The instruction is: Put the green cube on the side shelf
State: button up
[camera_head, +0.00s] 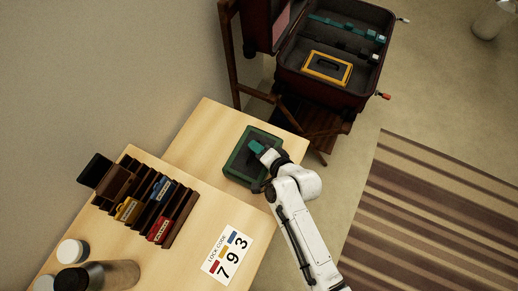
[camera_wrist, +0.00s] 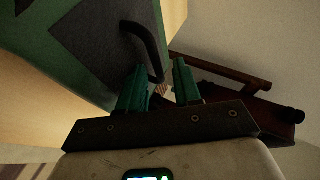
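A green case (camera_head: 243,165) with a dark top panel lies on the light wooden surface. It also shows in the wrist view (camera_wrist: 30,48), with a dark curved handle (camera_wrist: 148,45). I cannot make out a separate green cube. My gripper (camera_head: 258,149) is over the case. In the wrist view its teal fingers (camera_wrist: 160,82) are apart, with the handle's end close to the gap between them. I see nothing clearly held; whether the fingers touch the handle I cannot tell. Which surface is the side shelf is not clear; the wooden top (camera_head: 205,125) bears the case.
A dark rack (camera_head: 125,187) with colored blocks, a lock code card (camera_head: 227,254), a brown jar (camera_head: 112,275) and white-topped containers (camera_head: 70,252) are on the wooden surface. An open suitcase (camera_head: 365,90) with a yellow case (camera_head: 327,68) stands behind. A striped rug (camera_head: 430,215) lies right.

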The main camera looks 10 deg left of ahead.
jog(key=p+v, duration=0.1)
jog(key=v, duration=1.1)
jog(key=s+d+r+n+g+h, duration=0.2)
jog(key=s+d+n+g+h, duration=0.1)
jog(key=s+d, duration=0.6)
jog(key=s+d+r+n+g+h, duration=0.1)
jog(key=s+d+n+g+h, duration=0.2)
jog(key=s+d, duration=0.6)
jog(key=d+g+h, duration=0.1)
jog(key=d+h, duration=0.1)
jog(key=d, duration=0.4)
jog(key=shift+r+g, duration=0.3)
jog(key=shift+r, duration=0.1)
jog(key=shift+s, duration=0.1)
